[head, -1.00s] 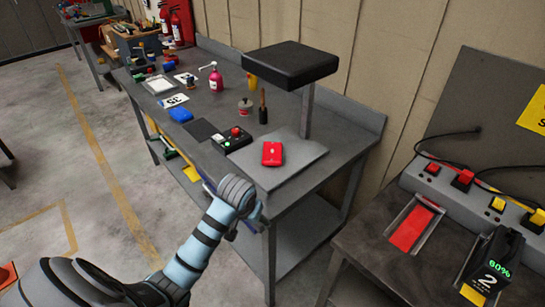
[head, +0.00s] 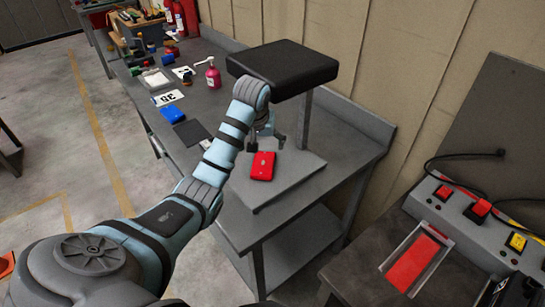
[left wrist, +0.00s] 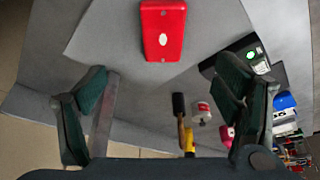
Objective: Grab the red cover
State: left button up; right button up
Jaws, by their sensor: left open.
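The red cover (head: 262,166) lies flat on the grey base plate (head: 295,178) of the stand on the workbench. It also shows at the top centre of the left wrist view (left wrist: 163,32), with a small white oval mark on it. My left gripper (head: 270,132) is over the bench beside the cover, under the black pad, partly hidden by my wrist. In the left wrist view its two fingers (left wrist: 168,85) are spread wide with nothing between them, and the cover lies beyond the tips. My right gripper is not in view.
The black padded top (head: 283,68) of the stand overhangs the cover, on a post behind it. A control box with a green light (left wrist: 258,68) and a pink bottle (head: 212,74) are on the bench. Another bench with a red slot (head: 415,262) is at right.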

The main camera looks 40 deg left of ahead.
pick_arm(q)
jog(key=b, duration=0.1)
send_over(263, 163)
jog(key=s+d, duration=0.2)
jog(key=f, duration=0.8)
jog(key=shift+w+a, duration=0.25)
jog(key=shift+w+f, duration=0.15)
jog(key=x, duration=0.1)
jog(key=b+x, duration=0.1)
jog(key=x, duration=0.3)
jog(key=shift+s+a+f, duration=0.1)
jog(key=shift+s+a, duration=0.2)
jog(key=c, duration=1.4)
jog(key=shift+o, duration=0.2)
